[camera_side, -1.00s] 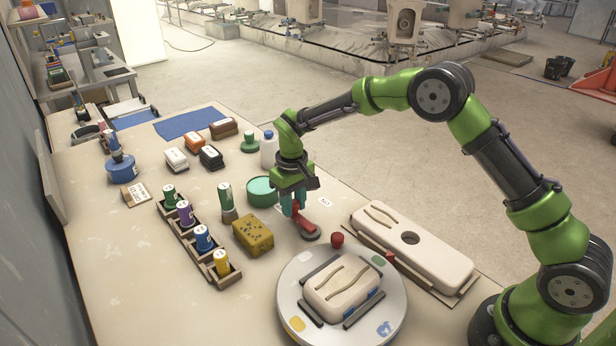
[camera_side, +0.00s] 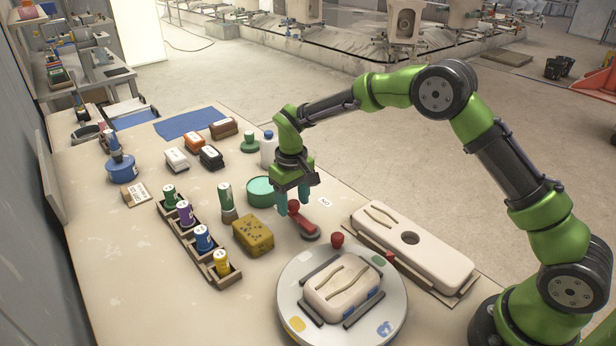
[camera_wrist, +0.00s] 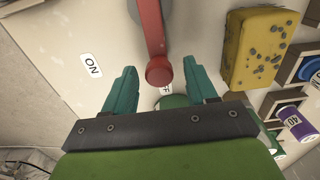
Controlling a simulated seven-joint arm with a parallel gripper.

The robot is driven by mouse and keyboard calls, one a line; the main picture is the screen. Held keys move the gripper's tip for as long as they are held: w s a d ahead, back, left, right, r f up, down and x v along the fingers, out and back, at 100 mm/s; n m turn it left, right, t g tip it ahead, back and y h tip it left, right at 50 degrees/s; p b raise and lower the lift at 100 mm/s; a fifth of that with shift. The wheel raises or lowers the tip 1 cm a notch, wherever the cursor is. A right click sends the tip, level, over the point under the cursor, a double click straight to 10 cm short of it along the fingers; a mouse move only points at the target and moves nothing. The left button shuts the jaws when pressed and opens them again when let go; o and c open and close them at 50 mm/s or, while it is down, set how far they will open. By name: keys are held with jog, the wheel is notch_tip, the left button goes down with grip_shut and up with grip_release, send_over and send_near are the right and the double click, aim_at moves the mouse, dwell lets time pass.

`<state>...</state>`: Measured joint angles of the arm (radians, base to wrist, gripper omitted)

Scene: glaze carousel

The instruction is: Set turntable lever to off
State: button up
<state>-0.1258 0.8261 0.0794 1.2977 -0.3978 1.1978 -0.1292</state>
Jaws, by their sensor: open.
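The turntable lever (camera_side: 303,220) is a red arm with a round knob and a dark base, on the table behind the turntable (camera_side: 286,308). In the wrist view the lever (camera_wrist: 151,30) points at the OFF label (camera_wrist: 167,89), which its knob partly covers. The ON label (camera_wrist: 91,65) lies clear to the left; it also shows in the side view (camera_side: 325,202). My gripper (camera_side: 293,207) is open, its teal fingers apart on either side of the knob. In the wrist view my gripper (camera_wrist: 159,68) shows gaps between both fingers and the knob.
A yellow speckled sponge (camera_side: 253,235) and a green round container (camera_side: 261,191) stand close to the lever. A red knob (camera_side: 337,240) is near the turntable, which carries a cream mold (camera_side: 341,287). A long cream mold (camera_side: 440,262) lies at right.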

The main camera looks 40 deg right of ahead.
aim_at(295, 204)
notch_tip(295, 204, up, 16)
dwell(0.3)
jog(key=s+d+r+m+t, duration=0.1)
jog(key=s+d+t, duration=0.1)
jog(key=s, duration=0.7)
jog(key=s+d+r+m+t+y, duration=0.1)
jog(key=s+d+r+t, duration=0.1)
jog(key=s, duration=0.7)
jog(key=s+d+r+m+t+y, duration=0.1)
jog(key=s+m+t, duration=0.1)
jog(key=s, duration=0.8)
jog(key=shift+d+r+t, duration=0.4)
jog(key=shift+t, duration=0.2)
